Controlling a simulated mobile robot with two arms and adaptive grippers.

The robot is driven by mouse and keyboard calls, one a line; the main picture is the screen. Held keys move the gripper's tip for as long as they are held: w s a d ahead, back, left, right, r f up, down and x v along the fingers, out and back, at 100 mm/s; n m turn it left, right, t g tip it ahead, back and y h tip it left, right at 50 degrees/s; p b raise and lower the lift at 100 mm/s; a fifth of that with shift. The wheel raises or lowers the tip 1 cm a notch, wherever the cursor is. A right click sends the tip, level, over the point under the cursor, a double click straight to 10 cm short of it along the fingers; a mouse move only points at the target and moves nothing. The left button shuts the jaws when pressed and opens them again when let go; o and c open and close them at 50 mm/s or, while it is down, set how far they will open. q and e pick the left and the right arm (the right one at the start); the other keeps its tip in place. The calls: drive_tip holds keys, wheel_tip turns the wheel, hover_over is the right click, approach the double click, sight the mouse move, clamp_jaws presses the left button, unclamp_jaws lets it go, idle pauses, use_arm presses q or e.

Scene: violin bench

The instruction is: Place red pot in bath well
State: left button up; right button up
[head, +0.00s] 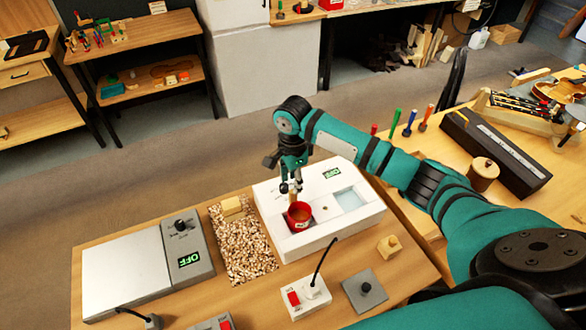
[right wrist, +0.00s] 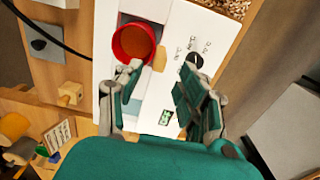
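The red pot (head: 299,215), with orange-brown contents, stands upright at the white bath unit (head: 283,240), over a dark recess in its top. It also shows in the right wrist view (right wrist: 120,45). A tan handle-like piece (right wrist: 160,57) sticks out from its side. A pale blue recess (head: 348,200) lies to the right of the pot. My right gripper (head: 291,187) is just above the pot. In the right wrist view its fingers are spread, with the tan piece beyond the gap between the tips. The pot's base is hidden. My left gripper is not in view.
A tray of wood chips (head: 245,250) and a hot plate unit (head: 125,275) stand left of the bath. A red-switched box (head: 308,296) with a black cable, a grey plate (head: 364,291) and a small wooden block (head: 389,246) lie in front. A long black case (head: 495,150) is behind right.

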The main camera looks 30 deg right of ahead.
wheel_tip(320, 180, up, 6)
drive_tip(key=shift+b, duration=0.4)
idle(0.3)
